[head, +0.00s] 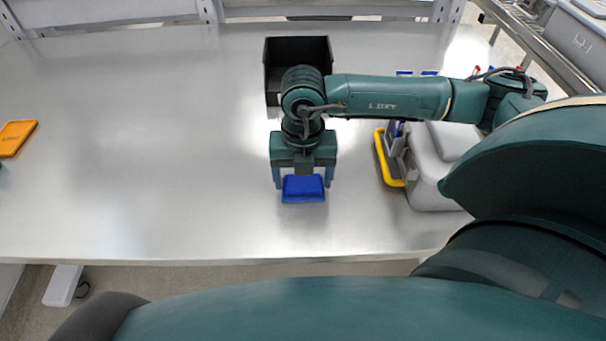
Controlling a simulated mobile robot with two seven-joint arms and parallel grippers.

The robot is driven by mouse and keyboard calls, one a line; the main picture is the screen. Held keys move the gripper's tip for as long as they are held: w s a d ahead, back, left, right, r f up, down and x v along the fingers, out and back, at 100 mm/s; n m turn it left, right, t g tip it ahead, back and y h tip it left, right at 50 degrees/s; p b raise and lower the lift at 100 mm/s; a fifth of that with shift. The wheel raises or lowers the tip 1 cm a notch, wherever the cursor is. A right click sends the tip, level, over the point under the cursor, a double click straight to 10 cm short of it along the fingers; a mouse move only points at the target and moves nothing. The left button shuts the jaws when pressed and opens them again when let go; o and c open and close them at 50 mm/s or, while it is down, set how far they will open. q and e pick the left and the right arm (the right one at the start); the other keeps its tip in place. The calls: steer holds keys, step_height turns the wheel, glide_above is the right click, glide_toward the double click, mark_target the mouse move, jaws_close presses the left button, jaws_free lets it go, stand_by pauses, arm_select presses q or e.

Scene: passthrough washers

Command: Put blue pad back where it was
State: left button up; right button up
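The blue pad (303,188) is near the front middle of the metal table. My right gripper (304,180) points down over it, with one finger at its left side and one at its right side. The fingers stand wide apart, about the pad's width. I cannot tell whether they press on the pad or whether the pad touches the table. My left gripper is not in view; only a small teal bit shows at the left edge.
A black open bin (297,50) stands behind my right wrist. A grey container (432,190) and a yellow-edged item (389,160) stand to the right, under my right arm. An orange pad (15,137) lies far left. The table's left middle is clear.

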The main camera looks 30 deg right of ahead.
steer(key=shift+o, duration=0.9)
steer(key=shift+r, duration=0.25)
step_height(320, 180, up, 12)
steer(key=b, duration=0.1)
steer(key=shift+s+f, duration=0.1)
